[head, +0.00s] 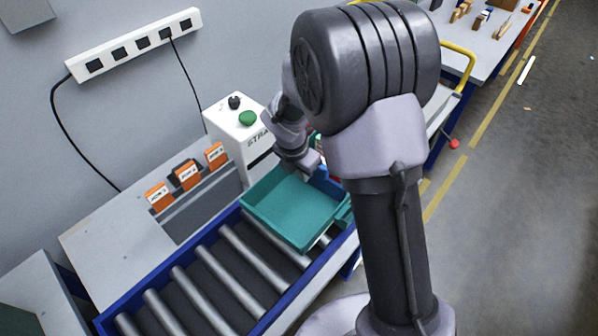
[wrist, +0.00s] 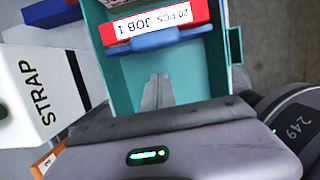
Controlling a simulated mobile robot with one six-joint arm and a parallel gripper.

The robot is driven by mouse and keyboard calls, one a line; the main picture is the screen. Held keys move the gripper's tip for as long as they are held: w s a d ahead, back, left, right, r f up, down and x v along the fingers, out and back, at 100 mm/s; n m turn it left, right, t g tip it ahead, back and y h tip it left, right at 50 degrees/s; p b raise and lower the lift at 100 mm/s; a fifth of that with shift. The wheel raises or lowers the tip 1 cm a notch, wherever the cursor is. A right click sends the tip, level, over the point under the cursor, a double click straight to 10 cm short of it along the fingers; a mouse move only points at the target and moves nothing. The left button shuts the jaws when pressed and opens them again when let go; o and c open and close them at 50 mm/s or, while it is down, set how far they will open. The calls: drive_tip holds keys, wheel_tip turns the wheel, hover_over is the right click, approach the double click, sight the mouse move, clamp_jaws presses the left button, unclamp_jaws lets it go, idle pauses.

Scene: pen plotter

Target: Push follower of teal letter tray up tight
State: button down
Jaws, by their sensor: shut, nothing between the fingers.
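The teal letter tray (head: 280,212) sits on the roller conveyor; its near part is empty in the head view. In the wrist view the tray (wrist: 126,75) holds a red block labelled "20 PCS JOB 1" (wrist: 157,22) towards its far end. A blue follower (wrist: 160,41) stands right against or very close to the red block's near side; I cannot tell if there is a gap. My gripper (wrist: 158,77) is shut and empty, over the tray floor on the near side of the follower, apart from it. In the head view my arm hides the tray's far end.
A white strapping machine (head: 235,125) with a green button stands beside the conveyor (head: 230,262). Orange job cards (head: 187,175) stand in a grey holder on the bench. A power strip (head: 135,45) is on the wall. The rollers in front of the tray are clear.

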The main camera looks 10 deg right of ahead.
drive_tip(key=shift+w+d+r, duration=0.15)
drive_tip(key=shift+w+d, duration=0.75)
drive_tip(key=shift+d, duration=0.3)
drive_tip(key=w+d+p, duration=0.2)
drive_tip(key=d+p, duration=0.1)
drive_tip(key=shift+w+d+r, duration=0.15)
drive_tip(key=shift+w+d, duration=0.1)
drive_tip(key=shift+w, duration=0.25)
